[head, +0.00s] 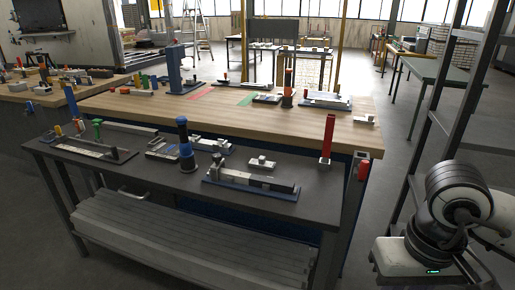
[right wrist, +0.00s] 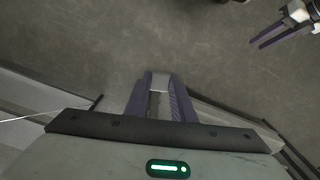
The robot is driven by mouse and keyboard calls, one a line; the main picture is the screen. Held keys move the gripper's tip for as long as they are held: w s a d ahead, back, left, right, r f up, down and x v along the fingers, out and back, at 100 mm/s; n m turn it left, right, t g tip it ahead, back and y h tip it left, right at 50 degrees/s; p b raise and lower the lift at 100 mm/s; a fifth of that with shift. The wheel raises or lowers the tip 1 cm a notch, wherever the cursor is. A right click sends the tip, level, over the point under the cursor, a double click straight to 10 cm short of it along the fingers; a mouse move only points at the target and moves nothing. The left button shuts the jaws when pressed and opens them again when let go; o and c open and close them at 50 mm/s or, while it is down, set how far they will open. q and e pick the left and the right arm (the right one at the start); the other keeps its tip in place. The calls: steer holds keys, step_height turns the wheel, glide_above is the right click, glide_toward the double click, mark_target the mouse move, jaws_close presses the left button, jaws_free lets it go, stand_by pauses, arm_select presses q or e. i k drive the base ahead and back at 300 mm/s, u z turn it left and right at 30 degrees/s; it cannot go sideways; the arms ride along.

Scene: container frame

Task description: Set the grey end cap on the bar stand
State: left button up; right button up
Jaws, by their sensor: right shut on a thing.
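My right gripper (right wrist: 160,82) shows in the right wrist view with its purple fingers closed on a small light grey piece (right wrist: 159,84), which looks like the grey end cap. Bare grey floor lies behind it. A second gripper, which looks like my left gripper (right wrist: 256,43), shows at the upper right of that view with its two purple fingers apart and nothing between them. In the head view, a long grey bar on a blue base, likely the bar stand (head: 250,182), lies at the front of the dark table. Neither gripper shows in the head view.
The dark table (head: 128,172) also carries a blue-black post (head: 184,142), a red upright block (head: 328,136) and a small pale block (head: 262,162). A wooden bench (head: 130,103) with more fixtures stands behind. A dark metal frame (head: 440,120) rises at the right.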

mark_target(290, 173)
steer(key=z, duration=1.3)
steer(key=i, duration=0.95)
steer(key=u, duration=2.4)
steer(key=i, duration=0.55)
steer(key=u, duration=0.05)
